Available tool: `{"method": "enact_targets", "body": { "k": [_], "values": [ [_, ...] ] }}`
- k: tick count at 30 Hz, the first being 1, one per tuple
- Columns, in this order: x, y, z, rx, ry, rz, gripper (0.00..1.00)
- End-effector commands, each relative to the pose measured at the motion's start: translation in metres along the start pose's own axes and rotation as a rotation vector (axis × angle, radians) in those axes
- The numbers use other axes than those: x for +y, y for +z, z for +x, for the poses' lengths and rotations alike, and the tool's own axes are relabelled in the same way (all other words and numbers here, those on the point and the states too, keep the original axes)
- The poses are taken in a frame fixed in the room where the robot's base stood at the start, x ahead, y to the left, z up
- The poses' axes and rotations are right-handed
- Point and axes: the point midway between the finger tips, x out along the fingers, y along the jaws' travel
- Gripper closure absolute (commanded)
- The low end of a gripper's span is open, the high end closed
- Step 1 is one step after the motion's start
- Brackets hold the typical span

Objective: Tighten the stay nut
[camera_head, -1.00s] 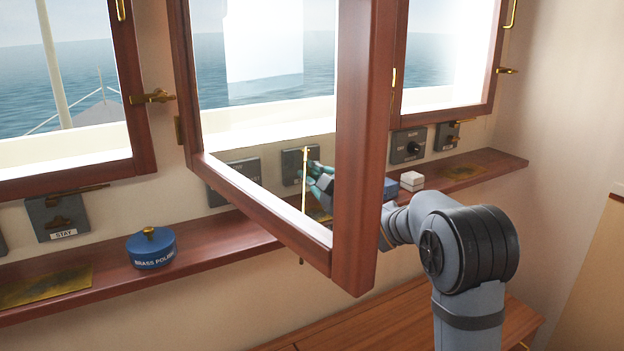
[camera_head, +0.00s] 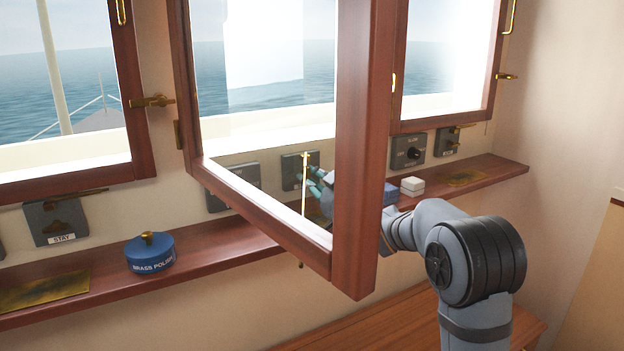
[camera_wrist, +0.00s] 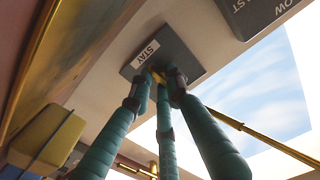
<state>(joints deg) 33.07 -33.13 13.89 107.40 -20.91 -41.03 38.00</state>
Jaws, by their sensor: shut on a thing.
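The stay nut (camera_wrist: 156,77) is a small brass piece on a dark grey plate labelled STAY (camera_wrist: 178,54) in the wrist view. My gripper's teal fingers (camera_wrist: 161,74) are closed around it and hide most of it. In the head view my gripper (camera_head: 313,174) is seen through the open middle window, at a grey plate (camera_head: 297,170) below the window opening. The nut cannot be made out there. A thin brass stay bar (camera_wrist: 262,139) runs off to the right in the wrist view.
The open wooden window sash (camera_head: 355,150) stands out between the head camera and my gripper. Below runs a narrow wooden shelf (camera_head: 210,236) with a blue brass polish tin (camera_head: 151,254), a white box (camera_head: 412,184) and a blue item (camera_head: 391,191). Another STAY plate (camera_head: 57,218) is at left.

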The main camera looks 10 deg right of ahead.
Motion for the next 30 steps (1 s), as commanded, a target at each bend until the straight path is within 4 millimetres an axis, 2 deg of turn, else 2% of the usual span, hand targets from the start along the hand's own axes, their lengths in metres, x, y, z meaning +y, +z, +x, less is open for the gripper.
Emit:
{"method": "enact_targets", "body": {
  "k": [1, 5, 6, 13, 23, 26, 30],
  "values": [
    [-0.006, -0.001, 0.002, 0.002, -0.010, 0.003, 1.00],
    [-0.006, -0.001, 0.002, 0.003, -0.010, 0.003, 1.00],
    [-0.006, -0.001, 0.002, 0.003, -0.010, 0.002, 0.81],
    [-0.006, 0.000, 0.001, 0.001, -0.010, 0.000, 0.68],
    [-0.003, -0.001, 0.000, 0.002, -0.004, 0.000, 0.67],
    [-0.002, -0.002, -0.008, 0.004, -0.004, -0.001, 0.67],
    [-0.002, -0.001, -0.031, 0.002, -0.003, -0.001, 0.67]
  ]
}}
